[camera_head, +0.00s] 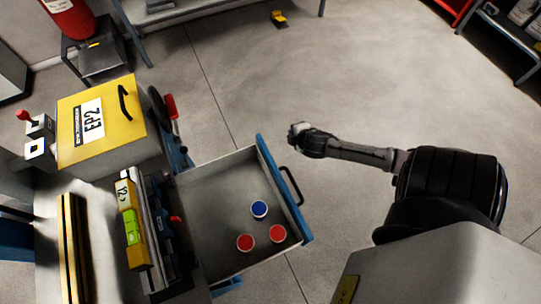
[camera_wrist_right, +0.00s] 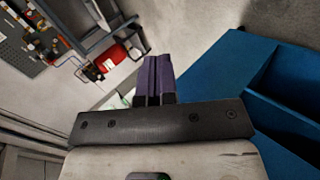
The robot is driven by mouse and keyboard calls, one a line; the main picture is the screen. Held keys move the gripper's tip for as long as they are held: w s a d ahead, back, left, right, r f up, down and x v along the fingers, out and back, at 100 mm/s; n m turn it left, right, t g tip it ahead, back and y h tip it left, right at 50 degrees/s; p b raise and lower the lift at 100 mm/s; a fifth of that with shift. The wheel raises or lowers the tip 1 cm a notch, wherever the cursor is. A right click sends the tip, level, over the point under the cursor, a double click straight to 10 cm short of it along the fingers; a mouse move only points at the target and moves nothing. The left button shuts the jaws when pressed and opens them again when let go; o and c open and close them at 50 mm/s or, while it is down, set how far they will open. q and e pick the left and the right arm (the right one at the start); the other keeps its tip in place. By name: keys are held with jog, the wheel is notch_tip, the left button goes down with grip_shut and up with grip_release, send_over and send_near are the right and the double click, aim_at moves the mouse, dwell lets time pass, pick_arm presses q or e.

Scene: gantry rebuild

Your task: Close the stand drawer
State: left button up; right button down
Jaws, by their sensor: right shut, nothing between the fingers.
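The stand drawer (camera_head: 222,205) is pulled out, with grey inside walls, a blue front (camera_head: 283,190) and a dark handle (camera_head: 292,186). A blue disc (camera_head: 259,209) and two red discs (camera_head: 277,233) (camera_head: 245,242) lie in it. My right gripper (camera_head: 298,129) is to the right of the far end of the drawer front, apart from the handle in the picture. In the right wrist view its dark fingers (camera_wrist_right: 158,78) are together and empty. Blue panels (camera_wrist_right: 270,75) fill the right side of that view; I cannot tell which part they are. My left gripper is out of view.
A yellow-topped box (camera_head: 105,120) and a yellow-green level (camera_head: 132,222) sit on the stand, left of the drawer. A red cylinder (camera_head: 72,15) stands at the back left.

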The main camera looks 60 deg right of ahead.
jog(key=w+d+f+n+t+y+b, duration=0.4)
jog(key=d+n+t+y+b, duration=0.25)
jog(key=n, duration=1.05)
jog(key=s+a+r+n+g+y+p, duration=0.1)
jog(key=s+a+r+n+g+y, duration=0.2)
jog(key=n+y, duration=0.55)
jog(key=s+a+r+n+g+y+p, duration=0.15)
jog(key=s+n+y, duration=0.35)
jog(key=n, duration=0.7)
pick_arm(q)
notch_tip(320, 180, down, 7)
jog(key=b, duration=0.1)
pick_arm(e)
jog(key=w+a+t, duration=0.1)
jog(key=w+a, duration=0.7)
jog(key=a, duration=0.3)
jog(key=shift+w+a+f, duration=0.15)
jog(key=shift+a+f, duration=0.15)
jog(key=shift+a, duration=0.1)
jog(key=shift+m, duration=0.25)
